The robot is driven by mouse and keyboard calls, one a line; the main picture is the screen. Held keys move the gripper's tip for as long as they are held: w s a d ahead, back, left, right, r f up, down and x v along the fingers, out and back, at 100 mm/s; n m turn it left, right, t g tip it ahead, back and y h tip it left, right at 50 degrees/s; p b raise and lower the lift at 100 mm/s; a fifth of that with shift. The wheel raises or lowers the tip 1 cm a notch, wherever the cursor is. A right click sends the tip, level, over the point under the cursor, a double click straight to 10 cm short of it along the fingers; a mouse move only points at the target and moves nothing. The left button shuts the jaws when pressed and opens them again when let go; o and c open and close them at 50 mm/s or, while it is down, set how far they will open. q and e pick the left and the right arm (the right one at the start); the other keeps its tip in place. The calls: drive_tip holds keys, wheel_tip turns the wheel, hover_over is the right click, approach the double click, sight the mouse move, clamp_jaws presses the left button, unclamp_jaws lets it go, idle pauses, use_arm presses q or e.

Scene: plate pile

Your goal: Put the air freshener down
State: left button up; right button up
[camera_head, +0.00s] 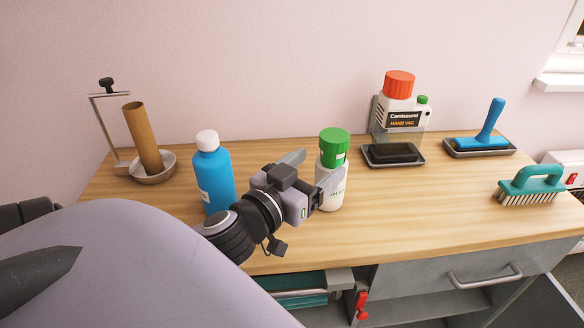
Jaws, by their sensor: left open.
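A white bottle with a green cap (334,148), which looks like the air freshener, stands upright on the wooden worktop (410,215) near the middle. My left gripper (311,170) is open beside it, on its left side. One finger reaches behind and left of the bottle, and the other overlaps its front left in the picture. I cannot tell whether that finger touches it. The gripper hides part of the bottle's lower left side. My right gripper is not in view.
A blue bottle (212,178) stands close left of my gripper. Further left is a roll holder (152,165). At the back are a hand vac container (398,112) and a blue-handled tool (489,125). A teal brush (532,186) lies right. The front right worktop is clear.

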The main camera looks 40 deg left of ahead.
use_arm(q)
drive_tip(key=shift+s+d+p, duration=0.2)
drive_tip(key=shift+s+p, duration=1.55)
drive_tip(key=shift+s, duration=1.2)
